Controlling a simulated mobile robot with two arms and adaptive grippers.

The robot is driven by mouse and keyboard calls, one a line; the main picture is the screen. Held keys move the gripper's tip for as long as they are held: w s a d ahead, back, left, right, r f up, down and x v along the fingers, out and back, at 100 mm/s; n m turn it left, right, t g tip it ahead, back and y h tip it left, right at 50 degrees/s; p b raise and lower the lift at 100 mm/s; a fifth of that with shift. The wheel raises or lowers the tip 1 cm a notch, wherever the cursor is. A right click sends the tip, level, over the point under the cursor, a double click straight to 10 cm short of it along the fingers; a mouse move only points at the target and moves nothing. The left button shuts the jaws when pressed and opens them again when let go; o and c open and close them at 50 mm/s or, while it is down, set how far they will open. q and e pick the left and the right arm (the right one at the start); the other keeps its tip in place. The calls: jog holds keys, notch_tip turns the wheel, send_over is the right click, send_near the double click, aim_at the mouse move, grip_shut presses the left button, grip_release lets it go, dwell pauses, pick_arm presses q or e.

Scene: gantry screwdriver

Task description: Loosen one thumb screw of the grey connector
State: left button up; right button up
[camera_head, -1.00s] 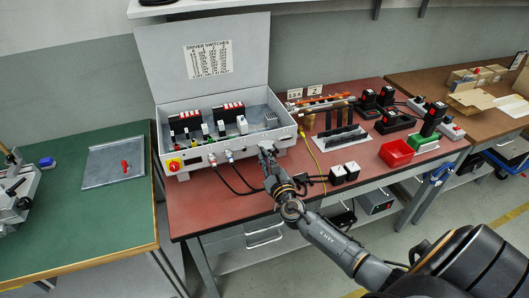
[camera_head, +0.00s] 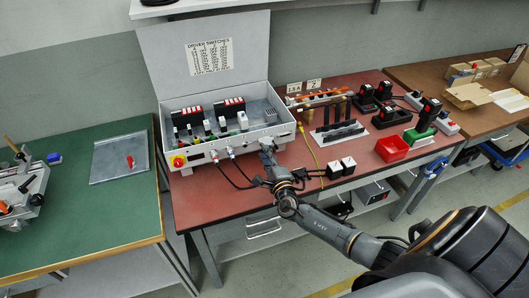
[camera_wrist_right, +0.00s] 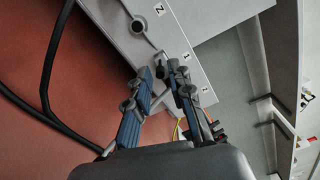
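The open grey control box (camera_head: 205,152) stands on the red bench, with plugs and black cables along its front wall. One light grey plug (camera_head: 214,156) sits left of another plug (camera_head: 231,153) on that wall. My right gripper (camera_head: 266,146) is at the right end of the box front. In the wrist view, its two fingers (camera_wrist_right: 161,70) are apart, close to the box wall (camera_wrist_right: 120,45). A small grey part shows between the fingertips; I cannot tell whether it is the grey connector. A round fitting (camera_wrist_right: 137,26) sits beside a label. No thumb screw is clearly distinguishable. My left gripper is out of view.
Black cables (camera_wrist_right: 48,85) loop over the red bench beside the gripper. A green bench (camera_head: 95,215) with a metal plate is at left.

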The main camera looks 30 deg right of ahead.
jog(key=m+b, duration=0.1)
jog(key=m, duration=0.1)
jog(key=m+b, duration=0.3)
jog(key=m, duration=0.2)
jog(key=shift+f, duration=0.35)
jog(key=m, duration=0.1)
jog(key=m+b, duration=0.1)
jog(key=m, duration=0.1)
jog(key=shift+r, duration=0.25)
jog(key=m+b, duration=0.1)
jog(key=m, duration=0.1)
jog(key=m+b, duration=0.1)
jog(key=m, duration=0.1)
jog(key=m+b, duration=0.1)
jog(key=m, duration=0.1)
jog(key=shift+f+b, duration=0.25)
jog(key=shift+b, duration=0.1)
jog(key=shift+r+m+b, duration=0.1)
jog(key=shift+m+b, duration=0.2)
jog(key=shift+m, duration=0.7)
jog(key=shift+r+m, duration=0.15)
jog(key=shift+m, duration=0.85)
jog(key=m+b, duration=0.1)
jog(key=m, duration=0.2)
jog(key=shift+m+b, duration=0.3)
jog(key=m, duration=0.2)
jog(key=shift+m, duration=0.3)
jog(key=m, duration=0.3)
jog(key=shift+r+m, duration=0.1)
jog(key=shift+m, duration=0.3)
